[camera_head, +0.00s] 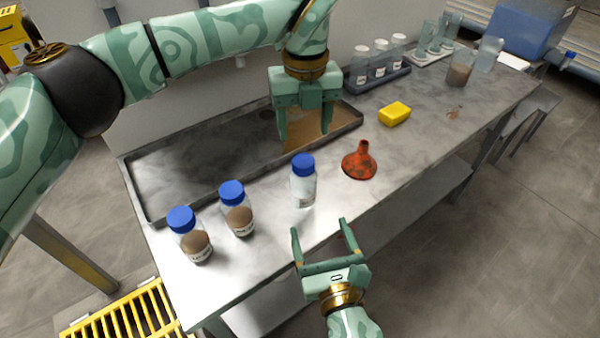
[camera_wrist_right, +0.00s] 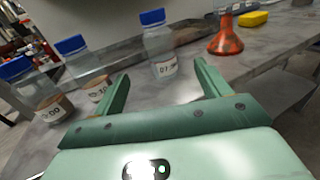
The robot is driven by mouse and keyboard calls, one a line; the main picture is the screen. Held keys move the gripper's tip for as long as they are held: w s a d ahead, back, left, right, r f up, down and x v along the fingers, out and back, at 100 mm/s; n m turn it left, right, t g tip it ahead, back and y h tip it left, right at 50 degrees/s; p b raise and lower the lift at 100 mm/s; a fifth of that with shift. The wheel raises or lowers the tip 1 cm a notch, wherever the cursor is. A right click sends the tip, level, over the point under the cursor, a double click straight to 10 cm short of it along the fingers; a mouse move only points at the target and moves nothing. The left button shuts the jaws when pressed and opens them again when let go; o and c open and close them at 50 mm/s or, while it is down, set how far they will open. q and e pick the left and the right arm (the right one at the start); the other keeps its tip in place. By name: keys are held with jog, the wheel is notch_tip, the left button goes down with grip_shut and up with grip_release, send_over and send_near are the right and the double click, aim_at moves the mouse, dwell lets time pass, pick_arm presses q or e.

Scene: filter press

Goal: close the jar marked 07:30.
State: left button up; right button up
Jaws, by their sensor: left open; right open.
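A clear jar (camera_head: 303,188) with a blue cap (camera_head: 303,163) stands upright near the bench's front edge. In the right wrist view its label (camera_wrist_right: 166,69) begins with 07; the rest is too blurred to read surely. The cap sits on top; I cannot tell how tight it is. My left gripper (camera_head: 305,130) is open and empty, pointing down behind the jar, over the tray. My right gripper (camera_head: 319,225) is open and empty in front of the jar, its fingers pointing towards it and not around it. In the right wrist view the jar (camera_wrist_right: 158,43) stands beyond and between the fingers.
Two blue-capped jars with brown contents (camera_head: 238,220) (camera_head: 196,244) stand to the left. An orange-red funnel (camera_head: 360,163) stands to the right, with a yellow sponge (camera_head: 395,113) behind it. A long dark tray (camera_head: 143,192) lies along the back. Racks and beakers stand far right.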

aim_at(303, 160)
pick_arm(q)
jog(key=shift+s+a+r, duration=0.25)
jog(key=shift+s+a, duration=0.1)
jog(key=shift+s, duration=0.2)
jog(key=shift+w+d+f, duration=0.1)
jog(key=shift+w+d, duration=0.1)
jog(key=shift+d, duration=0.1)
jog(key=shift+w, duration=0.1)
pick_arm(e)
jog(key=x, duration=1.6)
jog(key=shift+r, duration=0.15)
grip_shut()
pick_arm(q)
jog(key=n, duration=0.4)
jog(key=shift+n, duration=0.3)
jog(key=shift+f, duration=0.1)
jog(key=shift+f, duration=4)
